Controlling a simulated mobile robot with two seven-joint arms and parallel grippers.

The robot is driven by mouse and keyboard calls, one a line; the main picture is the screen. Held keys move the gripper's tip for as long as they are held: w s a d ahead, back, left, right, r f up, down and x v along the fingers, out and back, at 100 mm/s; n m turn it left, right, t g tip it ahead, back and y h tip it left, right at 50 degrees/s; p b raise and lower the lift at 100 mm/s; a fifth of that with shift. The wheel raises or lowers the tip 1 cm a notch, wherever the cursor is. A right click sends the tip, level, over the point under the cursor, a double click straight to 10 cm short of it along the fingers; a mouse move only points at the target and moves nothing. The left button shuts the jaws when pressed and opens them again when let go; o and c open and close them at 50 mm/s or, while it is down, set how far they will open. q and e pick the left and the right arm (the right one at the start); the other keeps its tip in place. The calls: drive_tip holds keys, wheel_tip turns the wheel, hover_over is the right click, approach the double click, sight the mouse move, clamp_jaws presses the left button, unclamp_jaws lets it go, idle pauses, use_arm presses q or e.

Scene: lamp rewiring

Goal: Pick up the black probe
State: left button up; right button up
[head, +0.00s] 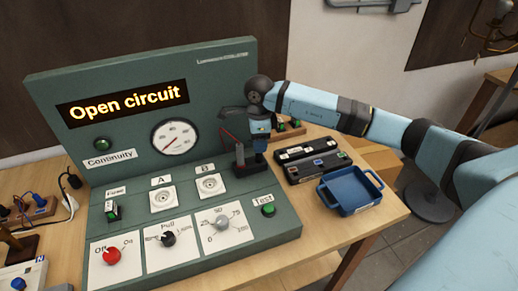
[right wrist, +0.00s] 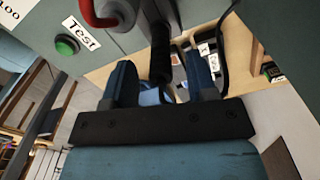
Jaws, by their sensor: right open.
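My right gripper (head: 259,138) is at the right end of the green test panel, just above a dark probe holder (head: 250,167). In the right wrist view its two fingers (right wrist: 163,80) are apart. The black probe (right wrist: 160,52) stands between or just beyond them; I cannot tell if they touch it. In the head view the black probe is mostly hidden by the gripper. A red probe (right wrist: 98,12) is beside it, left of the fingers in the wrist view, and its thin red part (head: 230,135) shows in the head view. My left gripper is not in view.
The test panel (head: 130,253) has knobs, sockets and a green Test button (head: 269,208); its display reads "Open circuit". Right of it are a blue tray (head: 350,208) and a black organiser case (head: 318,168). The table's right edge is close by.

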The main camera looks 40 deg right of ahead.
drive_tip(key=shift+f, duration=0.95)
drive_tip(key=shift+c, duration=0.4)
clamp_jaws()
drive_tip(key=shift+r, duration=0.1)
